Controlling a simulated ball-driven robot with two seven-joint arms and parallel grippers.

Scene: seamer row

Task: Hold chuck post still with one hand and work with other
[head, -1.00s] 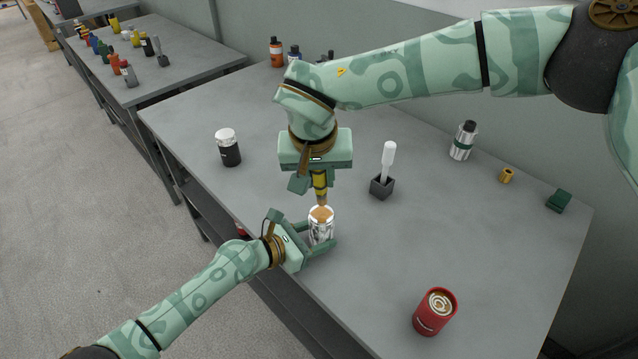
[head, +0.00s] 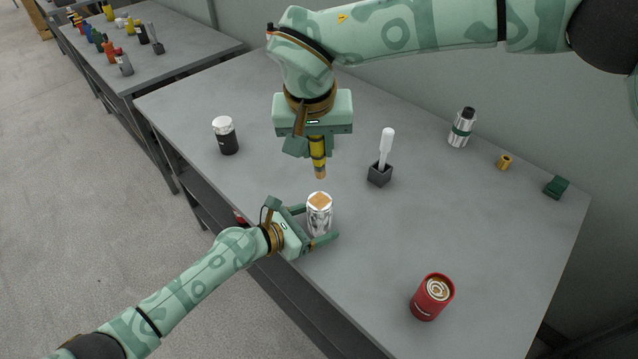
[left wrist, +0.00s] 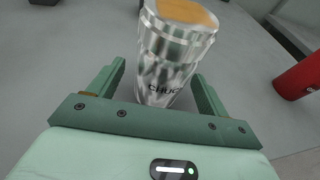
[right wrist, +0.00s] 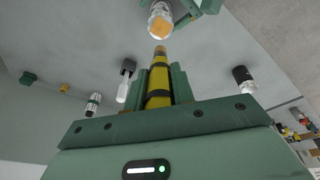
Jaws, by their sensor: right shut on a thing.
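The chuck post (head: 319,222), a shiny metal cylinder with a tan square-looking top, stands upright near the table's front edge. Its lettering shows in the left wrist view (left wrist: 168,70). My left gripper (head: 317,226) is open around it, with one finger on each side and gaps between fingers and post. My right gripper (head: 316,153) is shut on a yellow and black tool (head: 318,155) with a copper-coloured tip. The tool points down above the post, its tip apart from the post's top. The tool also shows in the right wrist view (right wrist: 158,85).
On the table (head: 500,270) stand a white-handled tool in a dark block (head: 380,175), a red can (head: 432,298), a black jar (head: 226,136), a silver canister (head: 461,128), a brass piece (head: 504,162) and a green block (head: 556,187). The table's middle right is clear.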

